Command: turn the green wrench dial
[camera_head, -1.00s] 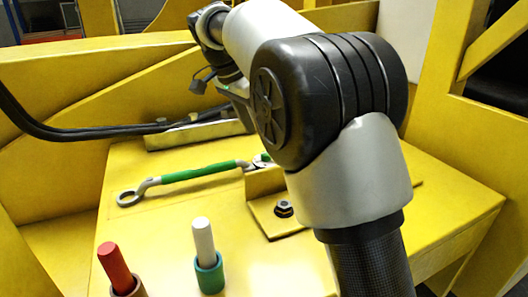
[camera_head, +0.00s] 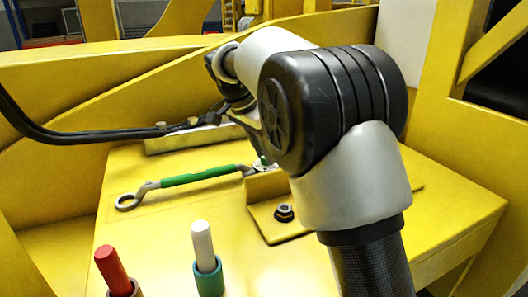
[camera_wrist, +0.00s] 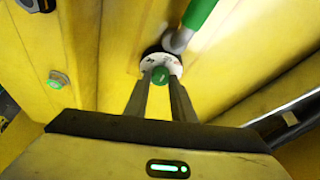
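The green dial (camera_wrist: 160,74) is a small round knob on a white marked disk (camera_wrist: 148,64), in the wrist view. My gripper (camera_wrist: 160,80) has its two fingers apart, with the tips at either side of the green knob. I cannot tell whether they touch it. The wrench with a green handle (camera_head: 198,175) lies on the yellow surface in the head view. Its ring end (camera_head: 127,202) is to the left and its other end reaches the dial. The handle also shows at the top of the wrist view (camera_wrist: 200,12). In the head view my arm hides most of the dial.
A yellow bracket (camera_head: 262,215) with a bolt (camera_head: 284,212) is near the dial. A red peg (camera_head: 112,268) and a white peg (camera_head: 203,243) stand in holders at the front. Black cables (camera_head: 85,136) run at the left. A metal bar (camera_head: 178,139) lies behind the wrench.

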